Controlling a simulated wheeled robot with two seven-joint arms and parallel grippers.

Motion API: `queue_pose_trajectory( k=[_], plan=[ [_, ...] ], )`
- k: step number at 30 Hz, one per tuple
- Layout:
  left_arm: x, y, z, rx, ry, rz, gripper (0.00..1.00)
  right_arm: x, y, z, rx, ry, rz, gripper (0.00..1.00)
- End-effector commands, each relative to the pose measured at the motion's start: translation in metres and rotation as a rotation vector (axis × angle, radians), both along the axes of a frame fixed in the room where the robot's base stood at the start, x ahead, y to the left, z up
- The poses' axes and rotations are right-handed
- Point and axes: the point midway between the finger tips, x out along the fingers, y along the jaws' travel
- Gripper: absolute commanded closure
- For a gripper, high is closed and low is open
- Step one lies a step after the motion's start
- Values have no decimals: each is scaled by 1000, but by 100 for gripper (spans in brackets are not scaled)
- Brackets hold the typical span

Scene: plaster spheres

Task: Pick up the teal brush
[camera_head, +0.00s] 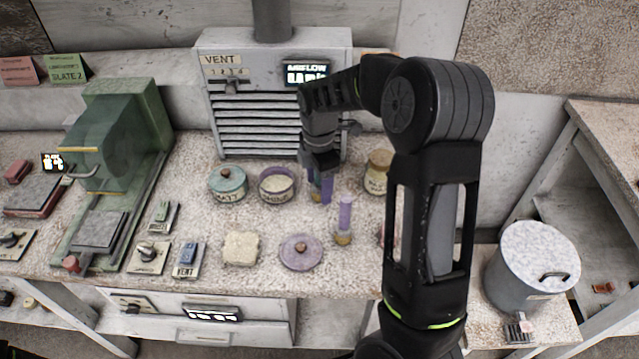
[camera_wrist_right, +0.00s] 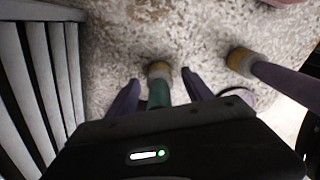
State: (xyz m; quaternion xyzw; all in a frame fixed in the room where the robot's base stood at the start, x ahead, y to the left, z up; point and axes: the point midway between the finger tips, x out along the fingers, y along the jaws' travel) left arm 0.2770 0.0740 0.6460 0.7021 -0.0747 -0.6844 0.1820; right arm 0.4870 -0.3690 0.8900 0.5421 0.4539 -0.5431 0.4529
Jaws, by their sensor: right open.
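The teal brush (camera_wrist_right: 158,95) stands between the two purple fingers of my right gripper (camera_wrist_right: 160,92) in the right wrist view. Its pale bristle end (camera_wrist_right: 160,70) shows just past the fingertips, and gaps are visible on both sides of the handle. In the head view my right gripper (camera_head: 320,190) reaches down over the bench in front of the vent unit and hides most of the teal brush. The jaws are open around the handle. My left gripper is out of view.
A purple-handled brush (camera_head: 344,218) stands close by, nearer the front; it also shows in the wrist view (camera_wrist_right: 285,82). The vent unit (camera_head: 275,60) rises behind.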

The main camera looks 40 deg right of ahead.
Motion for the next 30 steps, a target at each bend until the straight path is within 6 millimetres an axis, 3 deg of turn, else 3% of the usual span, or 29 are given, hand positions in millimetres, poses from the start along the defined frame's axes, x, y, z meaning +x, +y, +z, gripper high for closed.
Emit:
queue_pose_trajectory(
  k=[18,30],
  plan=[
    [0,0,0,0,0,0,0,0,0,-2,0,-1,0,41],
    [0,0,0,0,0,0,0,0,0,-2,0,-1,0,73]
  ],
)
